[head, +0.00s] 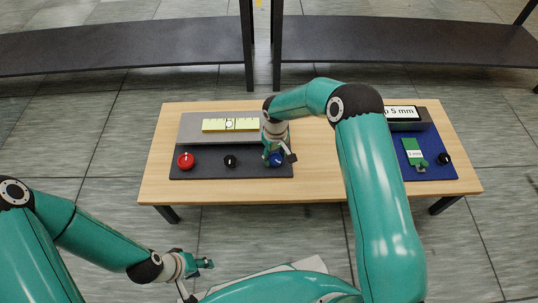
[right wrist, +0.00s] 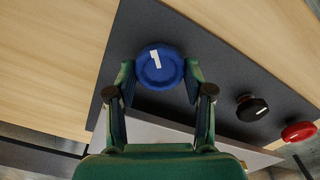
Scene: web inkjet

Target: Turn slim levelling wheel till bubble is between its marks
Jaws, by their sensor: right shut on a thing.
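A blue wheel (head: 277,159) with a white mark sits at the right end of the dark front strip of a levelling unit. My right gripper (head: 277,153) comes down over it; in the right wrist view the wheel (right wrist: 160,68) sits between the fingers, which are shut on it. A slim black wheel (head: 230,161) is left of it, and a red wheel (head: 186,160) is at the far left. The yellow-green vial (head: 246,124) lies behind them; its bubble looks near the middle, too small to judge against its marks. My left gripper (head: 203,270) hangs empty before the table; its opening is unclear.
The wooden table (head: 330,185) is bare between the levelling unit and a blue board (head: 433,171) at the right. That board carries a green card and a black knob; a display reading "5 mm" (head: 402,112) stands behind. Dark benches (head: 130,45) stand farther back.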

